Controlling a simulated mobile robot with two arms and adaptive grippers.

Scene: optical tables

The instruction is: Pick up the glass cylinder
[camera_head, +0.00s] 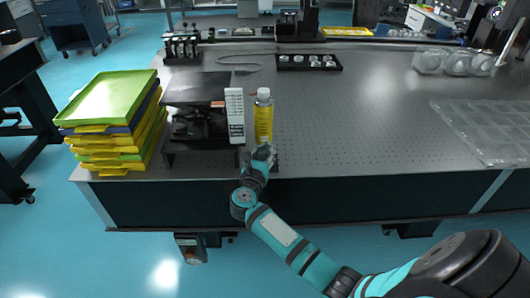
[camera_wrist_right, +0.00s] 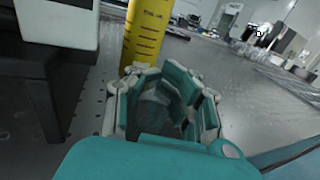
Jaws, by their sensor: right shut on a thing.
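My right gripper (camera_head: 263,153) is at the front edge of the optical table, just in front of a yellow bottle with a white cap (camera_head: 264,118). In the right wrist view its fingers (camera_wrist_right: 160,100) are closed around a dark, see-through round thing (camera_wrist_right: 154,116), which seems to be the glass cylinder. Its outline is hard to make out, and the fingers hide most of it. I cannot tell whether it touches the table. The yellow bottle (camera_wrist_right: 147,35) stands upright beyond the fingers, apart from them. My left gripper is not in view.
A black stand (camera_head: 200,93) and a white box (camera_head: 235,115) stand left of the bottle. Stacked coloured trays (camera_head: 108,100) are at the table's left end. A black rack (camera_head: 309,62) is behind. Clear trays (camera_head: 485,128) lie right. The table's middle (camera_head: 370,115) is free.

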